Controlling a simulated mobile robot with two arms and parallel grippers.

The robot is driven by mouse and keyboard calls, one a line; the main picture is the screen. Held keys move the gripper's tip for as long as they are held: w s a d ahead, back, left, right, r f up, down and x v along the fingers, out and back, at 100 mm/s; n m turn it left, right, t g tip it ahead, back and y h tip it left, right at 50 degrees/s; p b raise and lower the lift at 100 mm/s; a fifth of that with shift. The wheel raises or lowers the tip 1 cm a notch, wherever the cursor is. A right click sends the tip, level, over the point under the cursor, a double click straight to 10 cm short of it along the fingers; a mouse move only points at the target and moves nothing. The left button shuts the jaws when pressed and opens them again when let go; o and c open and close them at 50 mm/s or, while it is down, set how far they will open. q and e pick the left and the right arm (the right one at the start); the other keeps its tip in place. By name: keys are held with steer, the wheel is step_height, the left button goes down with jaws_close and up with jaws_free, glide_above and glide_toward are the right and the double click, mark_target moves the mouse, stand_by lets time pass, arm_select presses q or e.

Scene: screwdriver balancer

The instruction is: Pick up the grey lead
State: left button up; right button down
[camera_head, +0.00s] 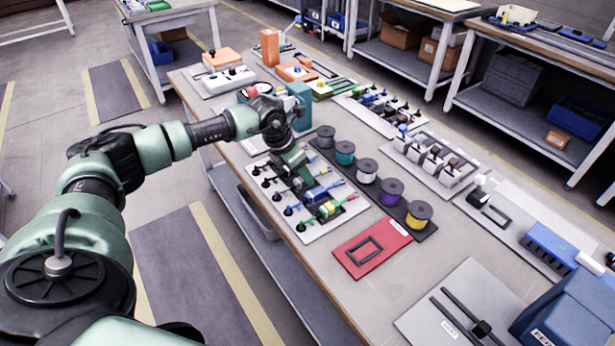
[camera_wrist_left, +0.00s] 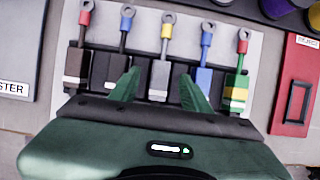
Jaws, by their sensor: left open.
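The grey lead (camera_wrist_left: 160,78), with a yellow-sleeved lug at its far end, lies in the middle of a row of leads on a pale board (camera_wrist_left: 230,45). My left gripper (camera_wrist_left: 160,88) is open, with one green finger on each side of the grey lead's body. I cannot tell whether the fingers touch it; nothing shows as gripped. In the head view my left gripper (camera_head: 296,165) is low over the lead board (camera_head: 338,222) and hides much of the grey lead. My right gripper is not in view.
Dark leads lie left of the grey one; a blue lead (camera_wrist_left: 200,82) and a green-yellow lead (camera_wrist_left: 237,90) lie right. A red board (camera_head: 345,258) and several wire spools (camera_head: 391,190) are close by. Other boards fill the bench beyond.

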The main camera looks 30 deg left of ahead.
arm_select(q)
steer(key=shift+x, duration=1)
steer(key=shift+r, duration=0.1)
steer(key=shift+c, duration=0.4)
jaws_close()
